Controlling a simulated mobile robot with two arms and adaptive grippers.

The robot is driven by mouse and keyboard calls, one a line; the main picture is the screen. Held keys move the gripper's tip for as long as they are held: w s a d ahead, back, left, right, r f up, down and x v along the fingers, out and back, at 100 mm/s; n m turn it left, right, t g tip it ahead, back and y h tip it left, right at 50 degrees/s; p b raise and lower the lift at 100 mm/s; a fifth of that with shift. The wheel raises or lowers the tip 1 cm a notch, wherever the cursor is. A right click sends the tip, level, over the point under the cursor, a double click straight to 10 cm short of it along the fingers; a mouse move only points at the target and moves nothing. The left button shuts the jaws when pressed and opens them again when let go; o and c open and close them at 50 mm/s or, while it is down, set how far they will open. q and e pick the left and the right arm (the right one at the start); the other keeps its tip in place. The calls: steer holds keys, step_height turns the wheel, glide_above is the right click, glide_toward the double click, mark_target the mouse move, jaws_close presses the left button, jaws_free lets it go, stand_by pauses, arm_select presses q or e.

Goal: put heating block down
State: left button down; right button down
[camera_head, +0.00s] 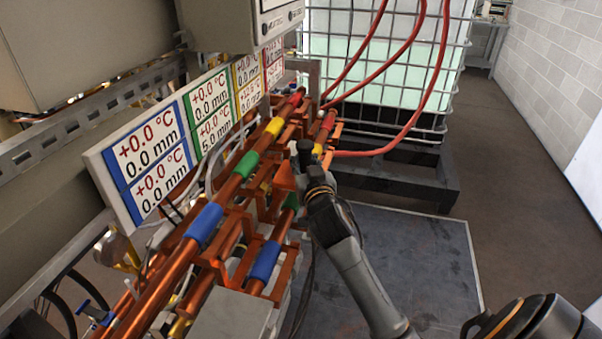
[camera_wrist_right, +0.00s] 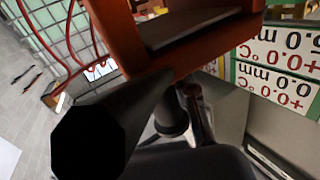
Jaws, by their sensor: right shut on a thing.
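My right gripper (camera_head: 297,168) reaches in from the lower right of the head view to the row of copper pipes. It is shut on an orange heating block (camera_head: 284,177), which is mostly hidden behind the gripper and among similar orange brackets. In the right wrist view the orange block (camera_wrist_right: 127,38) is large and close at the top, against the dark fingers. I cannot tell whether the block touches the pipes. My left gripper is not in view.
Copper pipes with blue (camera_head: 204,223), green, yellow and red bands run along the left. A display panel (camera_head: 112,172) stands behind them. A caged tank (camera_head: 385,75) with red hoses stands at the back. A grey floor plate (camera_head: 430,255) lies clear at the right.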

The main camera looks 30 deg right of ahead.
mark_target(301, 171)
steer(key=shift+w+d+f, duration=0.15)
steer(key=shift+w+f, duration=0.6)
step_height(301, 171, down, 3)
steer(key=shift+r, duration=0.1)
steer(key=shift+f, duration=0.2)
steer(key=c, duration=1.7)
jaws_free()
steer(key=shift+f, duration=0.2)
steer(key=o, duration=0.6)
steer(key=shift+o, duration=0.2)
